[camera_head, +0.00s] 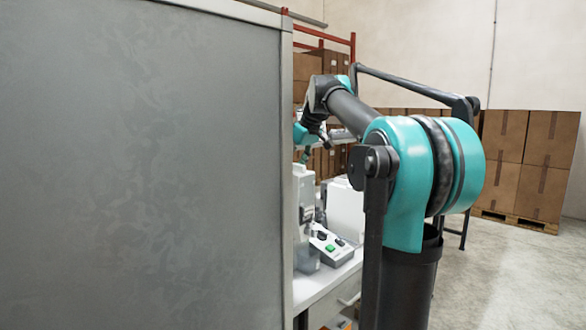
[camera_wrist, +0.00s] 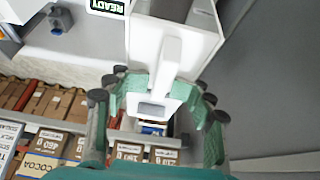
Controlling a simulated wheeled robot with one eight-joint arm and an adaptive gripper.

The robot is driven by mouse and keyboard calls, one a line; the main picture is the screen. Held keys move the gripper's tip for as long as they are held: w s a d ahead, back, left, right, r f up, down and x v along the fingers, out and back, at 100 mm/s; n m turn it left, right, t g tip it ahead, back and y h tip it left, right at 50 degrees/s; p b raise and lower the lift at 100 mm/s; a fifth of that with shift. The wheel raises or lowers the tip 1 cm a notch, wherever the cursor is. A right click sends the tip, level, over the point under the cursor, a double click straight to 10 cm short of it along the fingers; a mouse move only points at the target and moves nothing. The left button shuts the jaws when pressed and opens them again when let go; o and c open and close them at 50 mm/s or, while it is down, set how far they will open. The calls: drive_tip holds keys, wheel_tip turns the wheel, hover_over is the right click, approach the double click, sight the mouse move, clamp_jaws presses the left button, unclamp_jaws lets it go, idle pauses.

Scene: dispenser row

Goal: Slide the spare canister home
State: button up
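In the wrist view my gripper (camera_wrist: 162,86) has its two teal fingers spread apart, one on each side of a white part with a raised bar (camera_wrist: 168,66) and a grey recess. I cannot tell whether this is the spare canister or whether the fingers press on it. It lies against or inside a larger white housing (camera_wrist: 207,22). In the head view my gripper (camera_head: 303,136) is only partly visible past a panel edge, above a pale dispenser-like unit (camera_head: 303,205) on a white counter (camera_head: 330,284). No separate canister can be made out there.
A large grey panel (camera_head: 140,165) blocks the left half of the head view. A control box (camera_head: 331,246) with a green button sits on the counter. The wrist view shows an upside-down READY sign (camera_wrist: 107,5) and shelved cartons (camera_wrist: 45,150). Stacked boxes (camera_head: 525,150) stand behind, with clear floor before them.

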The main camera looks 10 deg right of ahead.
drive_tip(key=shift+o, duration=1.4)
drive_tip(key=v, duration=1.2)
drive_tip(key=shift+c, duration=0.4)
